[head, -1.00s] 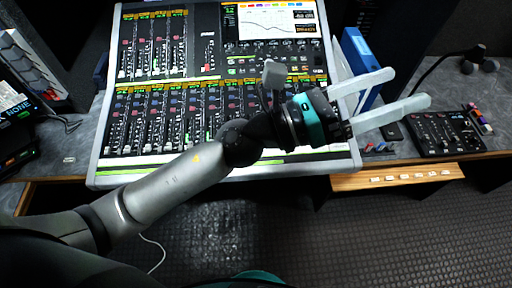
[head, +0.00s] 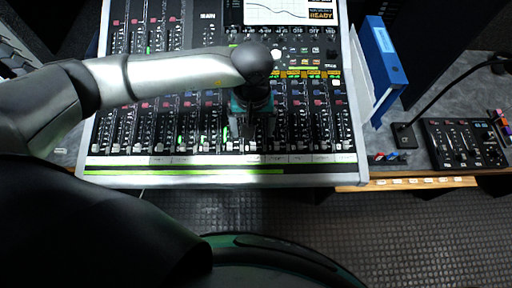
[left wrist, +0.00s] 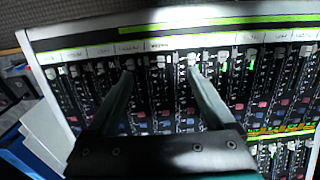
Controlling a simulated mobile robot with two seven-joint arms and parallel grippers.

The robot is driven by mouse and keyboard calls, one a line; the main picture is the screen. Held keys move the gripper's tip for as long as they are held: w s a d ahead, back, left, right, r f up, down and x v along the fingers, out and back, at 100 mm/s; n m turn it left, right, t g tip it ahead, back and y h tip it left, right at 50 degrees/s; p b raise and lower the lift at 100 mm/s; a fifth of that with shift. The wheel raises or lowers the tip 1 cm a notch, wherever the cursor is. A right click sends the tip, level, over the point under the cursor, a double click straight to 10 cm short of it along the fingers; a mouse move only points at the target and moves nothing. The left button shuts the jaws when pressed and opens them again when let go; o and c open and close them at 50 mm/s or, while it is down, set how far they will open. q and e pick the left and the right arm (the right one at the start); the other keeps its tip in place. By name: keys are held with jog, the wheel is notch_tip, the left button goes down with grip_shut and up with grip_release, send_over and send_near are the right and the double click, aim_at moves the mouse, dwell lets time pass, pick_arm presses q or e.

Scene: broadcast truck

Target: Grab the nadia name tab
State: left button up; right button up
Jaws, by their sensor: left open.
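My left gripper (head: 250,128) hangs over the lower fader bank of the mixing console (head: 215,178), fingers pointing down. In the left wrist view its two fingers (left wrist: 158,72) are spread apart, with nothing between them but faders behind. A pale strip (head: 320,158) with small dark handwritten names runs along the console's front edge. It also shows in the left wrist view (left wrist: 215,39), just beyond the fingertips. Several small pale tabs (head: 412,181) sit on the wooden desk edge at right. No writing is legible, so I cannot tell which one says Nadia. My right gripper is not in view.
A blue binder (head: 385,55) stands right of the console. A small black mixer (head: 462,143) and a thin gooseneck (head: 440,90) are further right. Small coloured items (head: 388,157) lie near the console's right corner. The floor in front is clear.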

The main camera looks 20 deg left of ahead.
aim_at(253, 160)
pick_arm(q)
jog(key=f, duration=0.9)
jog(key=s+f, duration=0.1)
jog(key=f, duration=0.4)
jog(key=shift+d+f, duration=0.15)
jog(key=shift+f, duration=0.05)
grip_shut()
dwell(0.3)
jog(key=shift+r, duration=0.1)
